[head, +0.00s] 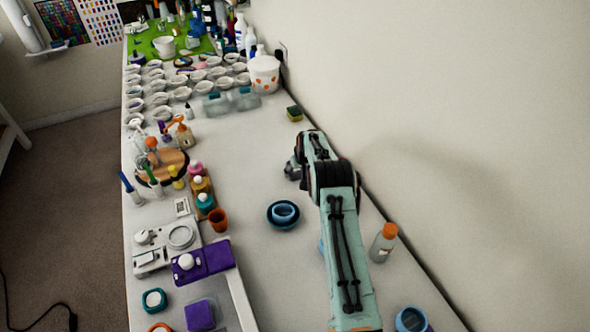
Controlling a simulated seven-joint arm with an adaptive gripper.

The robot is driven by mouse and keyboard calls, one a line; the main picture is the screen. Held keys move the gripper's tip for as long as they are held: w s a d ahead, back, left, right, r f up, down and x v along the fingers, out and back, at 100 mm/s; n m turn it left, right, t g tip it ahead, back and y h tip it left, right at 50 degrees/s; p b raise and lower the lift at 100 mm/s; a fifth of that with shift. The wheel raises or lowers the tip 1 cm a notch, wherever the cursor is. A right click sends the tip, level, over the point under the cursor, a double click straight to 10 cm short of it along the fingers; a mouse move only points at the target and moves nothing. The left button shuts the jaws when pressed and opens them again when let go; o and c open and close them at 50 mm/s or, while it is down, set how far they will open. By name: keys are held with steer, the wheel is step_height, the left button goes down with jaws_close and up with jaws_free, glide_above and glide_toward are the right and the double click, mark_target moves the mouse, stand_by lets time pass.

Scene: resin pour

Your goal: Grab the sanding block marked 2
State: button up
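I cannot make out any block with a readable 2 on it. A small yellow and dark green block (294,113) lies near the wall, beyond my arm; it looks like a sponge or sanding block, and no mark shows on it. A purple block-like thing (200,315) is at the near left, also with no readable mark. My arm reaches up the right side of the table. My gripper (292,169) seems to be the small dark grey part left of the arm's end, short of the yellow and green block. Its fingers are too small to tell.
A blue bowl (284,214) sits left of my arm. A bottle with an orange cap (384,242) stands right of it, near the wall. Clear containers (232,102), a white bucket (264,75) and several small cups stand farther back. The table's middle is mostly clear.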

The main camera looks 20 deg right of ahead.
steer(key=c, duration=0.6)
steer(key=shift+r, duration=0.1)
steer(key=shift+c, duration=0.2)
